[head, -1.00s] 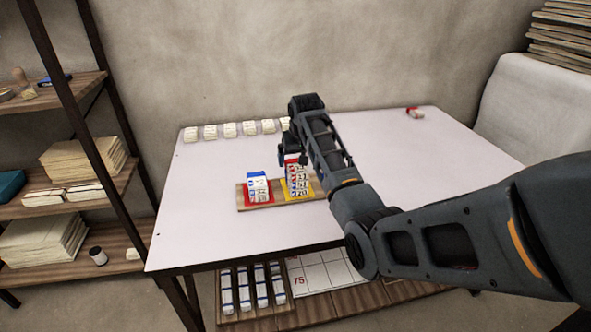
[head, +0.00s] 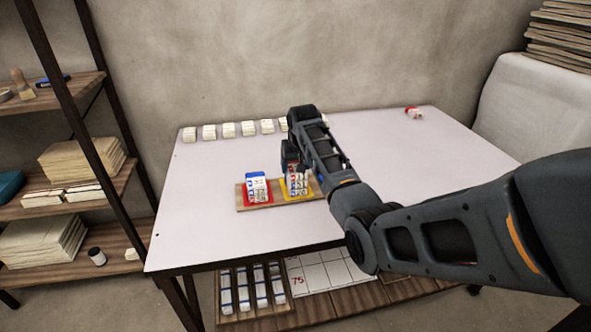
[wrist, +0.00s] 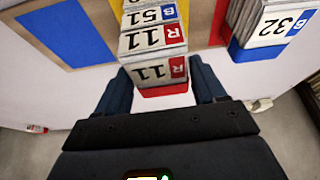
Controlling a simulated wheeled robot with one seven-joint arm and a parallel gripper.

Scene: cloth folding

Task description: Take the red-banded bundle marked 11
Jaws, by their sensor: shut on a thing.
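In the wrist view, a bundle with a red band (wrist: 165,90) and an upside-down "R 11" label sits between the two fingers of my gripper (wrist: 162,82), which is shut on it. A second "R 11" label shows just beyond it; I cannot tell whether it belongs to the same bundle. In the head view, my gripper (head: 291,162) is behind the stack (head: 298,187) on the yellow square, and my arm hides part of the hold.
A blue-topped stack (head: 257,186) stands on the red square of the wooden board (head: 248,204). A bundle marked "B 32" (wrist: 275,25) is close to the right in the wrist view. Several pale bundles line the table's back edge. A red-and-white item (head: 414,113) lies far right.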

